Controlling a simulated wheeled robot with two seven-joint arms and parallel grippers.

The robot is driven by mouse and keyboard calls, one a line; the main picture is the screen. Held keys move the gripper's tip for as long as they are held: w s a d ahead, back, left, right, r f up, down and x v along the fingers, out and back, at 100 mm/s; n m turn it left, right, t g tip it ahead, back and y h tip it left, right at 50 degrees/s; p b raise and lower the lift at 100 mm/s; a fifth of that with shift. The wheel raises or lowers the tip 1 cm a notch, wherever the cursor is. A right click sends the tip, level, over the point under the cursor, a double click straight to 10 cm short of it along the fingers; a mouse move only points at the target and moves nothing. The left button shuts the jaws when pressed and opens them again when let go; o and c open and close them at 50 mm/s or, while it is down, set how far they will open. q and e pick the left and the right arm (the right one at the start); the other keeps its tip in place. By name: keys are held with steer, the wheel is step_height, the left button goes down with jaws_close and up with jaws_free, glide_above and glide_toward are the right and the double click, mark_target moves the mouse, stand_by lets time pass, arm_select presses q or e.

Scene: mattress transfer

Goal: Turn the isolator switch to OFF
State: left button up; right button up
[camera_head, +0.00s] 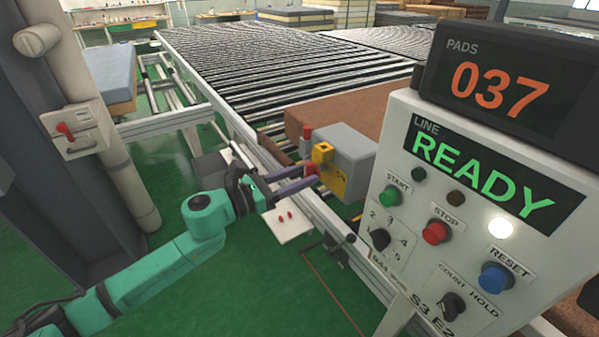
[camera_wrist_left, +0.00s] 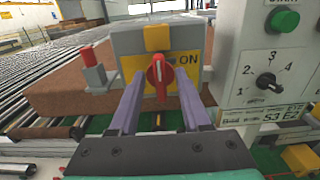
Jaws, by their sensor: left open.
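The isolator switch has a red knob (camera_wrist_left: 157,78) on a yellow plate, on the front of a grey box (camera_wrist_left: 127,42). In the left wrist view the knob's handle stands upright, with ON printed to its upper right; no OFF mark is readable. In the head view the grey box (camera_head: 355,152) sits beside the conveyor, left of the control panel. My left gripper (camera_head: 308,177) is open, its purple fingers pointing at the knob. In the left wrist view the fingers lie one on each side of the knob; contact is not clear. My right gripper is not in view.
The control panel (camera_head: 405,150) stands close on the right, with buttons, selectors and a READY display. A red-capped post (camera_wrist_left: 87,57) stands left of the switch box. A brown pad (camera_head: 345,116) lies on the roller conveyor (camera_head: 260,65) behind. A pillar (camera_head: 115,170) stands at left.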

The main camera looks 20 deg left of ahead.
arm_select(q)
jaws_close()
steer(key=shift+n, duration=0.4)
steer(key=shift+a+n, duration=0.1)
steer(key=shift+n, duration=0.8)
steer(key=shift+w+a+f+n+p, duration=0.15)
steer(key=shift+n+p, duration=0.7)
steer(key=shift+n, duration=3)
steer(key=shift+a+f+n+p, duration=0.1)
steer(key=shift+n+p, duration=0.75)
steer(key=shift+n, duration=3)
jaws_free()
